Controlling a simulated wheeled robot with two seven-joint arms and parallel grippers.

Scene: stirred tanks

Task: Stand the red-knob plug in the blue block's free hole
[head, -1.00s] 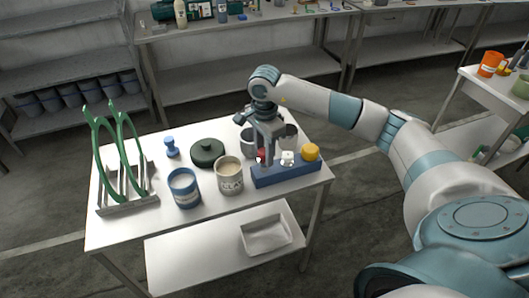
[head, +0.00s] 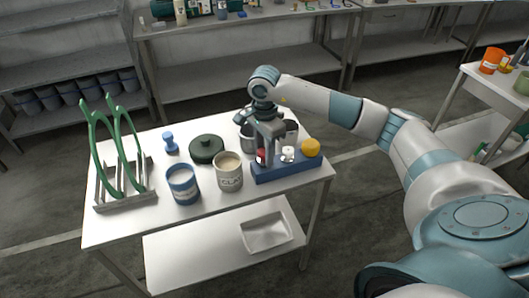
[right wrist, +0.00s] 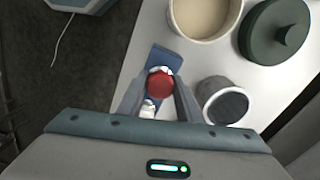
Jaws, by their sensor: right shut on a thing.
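The red-knob plug (head: 261,157) is between the fingers of my right gripper (head: 267,152), at the left end of the blue block (head: 290,170). In the right wrist view the red knob (right wrist: 161,85) sits between the two fingertips, over the block (right wrist: 166,59). My right gripper is shut on this plug. The plug's lower part is hidden, so I cannot tell whether it is inside the hole or above it. A white-knob plug (head: 288,153) and a yellow-knob plug (head: 311,147) stand in the block to the right. My left gripper is not in view.
A cream labelled jar (head: 228,178) and a blue jar (head: 183,188) stand left of the block. Grey cups (head: 247,141) are behind it.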

